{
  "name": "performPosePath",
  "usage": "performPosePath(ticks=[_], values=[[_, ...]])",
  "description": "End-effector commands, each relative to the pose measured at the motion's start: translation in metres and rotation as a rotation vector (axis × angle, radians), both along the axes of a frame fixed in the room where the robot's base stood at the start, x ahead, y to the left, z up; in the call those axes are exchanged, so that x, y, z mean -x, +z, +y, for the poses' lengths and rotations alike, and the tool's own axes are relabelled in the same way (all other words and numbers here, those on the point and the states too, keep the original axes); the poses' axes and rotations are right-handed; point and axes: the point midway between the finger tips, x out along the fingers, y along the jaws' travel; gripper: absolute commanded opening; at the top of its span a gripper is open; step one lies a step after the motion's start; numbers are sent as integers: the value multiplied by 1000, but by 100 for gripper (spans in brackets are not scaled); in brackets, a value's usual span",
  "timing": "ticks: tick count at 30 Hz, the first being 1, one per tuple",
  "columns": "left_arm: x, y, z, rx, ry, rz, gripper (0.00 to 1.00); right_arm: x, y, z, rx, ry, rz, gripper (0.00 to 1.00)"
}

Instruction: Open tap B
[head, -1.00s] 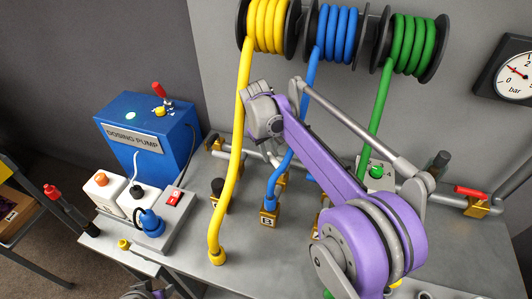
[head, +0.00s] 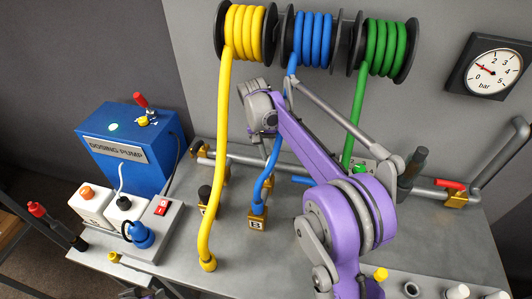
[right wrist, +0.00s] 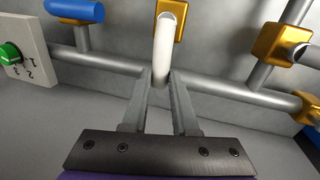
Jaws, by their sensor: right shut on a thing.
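A gold block labelled B (head: 257,224) stands on the bench with the blue hose (head: 265,185) running into it. My right arm comes in from the lower right and its wrist (head: 262,112) is above and behind block B. In the head view the fingers are mostly hidden behind the arm and hose. In the right wrist view my right gripper (right wrist: 162,85) is shut on a pale round lever (right wrist: 165,45), which extends from a gold fitting (right wrist: 178,8). I cannot read a label on that fitting. My left gripper is not in view; only a bit of my left arm shows at the bottom edge.
A yellow hose (head: 212,180) hangs left of block B. A red-handled valve (head: 450,185) is at the right. The dosing pump (head: 125,150) and a switch box (head: 160,225) stand left.

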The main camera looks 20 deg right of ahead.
Motion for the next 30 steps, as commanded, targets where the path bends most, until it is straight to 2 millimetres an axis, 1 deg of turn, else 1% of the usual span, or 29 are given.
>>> performPosePath(ticks=[9,21,22,26,30], values=[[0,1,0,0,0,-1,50,2,0,-4,1,-67,0,0],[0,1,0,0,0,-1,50,2,0,-5,1,-72,0,0],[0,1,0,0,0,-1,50,2,0,-5,1,-72,0,32],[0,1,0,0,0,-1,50,2,0,-4,1,-71,1,56],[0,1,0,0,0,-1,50,2,0,-4,0,-70,0,57]])
